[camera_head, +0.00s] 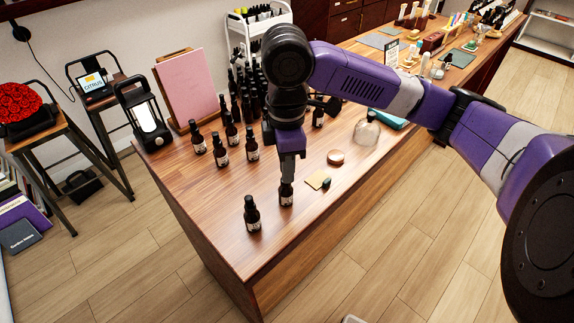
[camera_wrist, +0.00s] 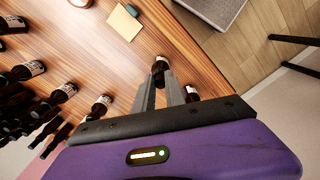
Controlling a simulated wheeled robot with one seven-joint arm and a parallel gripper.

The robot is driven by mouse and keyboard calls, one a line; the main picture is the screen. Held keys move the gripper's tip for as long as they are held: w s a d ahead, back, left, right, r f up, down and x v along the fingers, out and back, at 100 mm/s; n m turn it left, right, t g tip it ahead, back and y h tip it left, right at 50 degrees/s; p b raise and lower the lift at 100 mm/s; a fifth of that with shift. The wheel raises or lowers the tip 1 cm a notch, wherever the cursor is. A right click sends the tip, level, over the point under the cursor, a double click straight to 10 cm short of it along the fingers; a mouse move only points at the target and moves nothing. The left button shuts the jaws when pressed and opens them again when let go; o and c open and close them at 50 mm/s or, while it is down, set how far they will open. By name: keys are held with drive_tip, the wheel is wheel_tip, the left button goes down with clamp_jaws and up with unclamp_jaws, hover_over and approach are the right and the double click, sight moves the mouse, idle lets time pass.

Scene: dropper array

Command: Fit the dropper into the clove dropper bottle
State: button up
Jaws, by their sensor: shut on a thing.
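My gripper (camera_head: 287,178) points down near the front left part of the wooden table, its fingers close together. It is shut on the dropper, which the fingers mostly hide. Directly under the fingertips stands a dark bottle (camera_head: 286,195) with a pale label, upright. In the wrist view this bottle (camera_wrist: 162,63) shows at the tips of the fingers (camera_wrist: 164,82). I cannot tell whether the dropper is inside its neck or just above it. Its label is too small to read, so I cannot confirm that it is the clove bottle.
A similar bottle (camera_head: 252,215) stands close by at the left, near the table edge. Several more bottles (camera_head: 221,150) stand behind. A yellow note (camera_head: 317,180), a small green item (camera_head: 326,183) and a round wooden lid (camera_head: 336,157) lie to the right. A glass cloche (camera_head: 367,131) stands farther back.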

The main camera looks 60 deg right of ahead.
drive_tip(key=o, duration=0.8)
drive_tip(key=shift+r, duration=3.95)
